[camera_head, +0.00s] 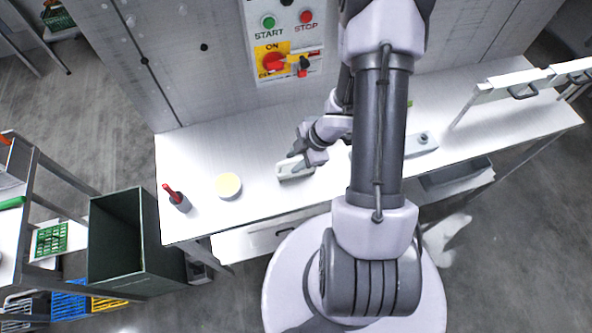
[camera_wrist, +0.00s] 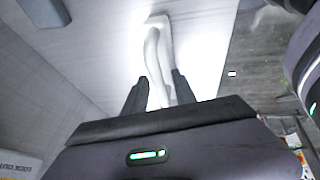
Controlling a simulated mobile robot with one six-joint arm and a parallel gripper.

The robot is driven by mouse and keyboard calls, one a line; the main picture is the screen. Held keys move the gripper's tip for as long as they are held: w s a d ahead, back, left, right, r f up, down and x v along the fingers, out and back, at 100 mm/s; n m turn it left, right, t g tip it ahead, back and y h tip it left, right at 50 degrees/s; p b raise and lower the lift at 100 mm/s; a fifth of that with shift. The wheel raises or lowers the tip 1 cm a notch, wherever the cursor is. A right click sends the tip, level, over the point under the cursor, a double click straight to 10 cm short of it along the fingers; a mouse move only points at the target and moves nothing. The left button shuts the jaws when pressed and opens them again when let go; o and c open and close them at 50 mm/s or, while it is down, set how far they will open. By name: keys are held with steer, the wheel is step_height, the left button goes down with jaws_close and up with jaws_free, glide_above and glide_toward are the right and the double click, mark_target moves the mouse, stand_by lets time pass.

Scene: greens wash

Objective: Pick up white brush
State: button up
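A white object, which looks like the brush (camera_head: 293,169), lies on the white tabletop (camera_head: 262,153) just below my gripper (camera_head: 305,157). In the wrist view, a long, slightly curved white handle (camera_wrist: 153,50) runs in between the two dark fingers of my gripper (camera_wrist: 160,88). The fingers stand apart on either side of it, and I see no clear grip on it. The lower end of the handle is hidden behind the gripper body.
A round cream-coloured dish (camera_head: 228,186) and a dark cup with a red-handled item (camera_head: 178,199) stand to the left. A dark green bin (camera_head: 124,243) stands beyond the table's left end. A control panel (camera_head: 286,40) rises behind. A grey box (camera_head: 421,143) sits to the right.

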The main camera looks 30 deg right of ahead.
jaws_close()
stand_by(1.2)
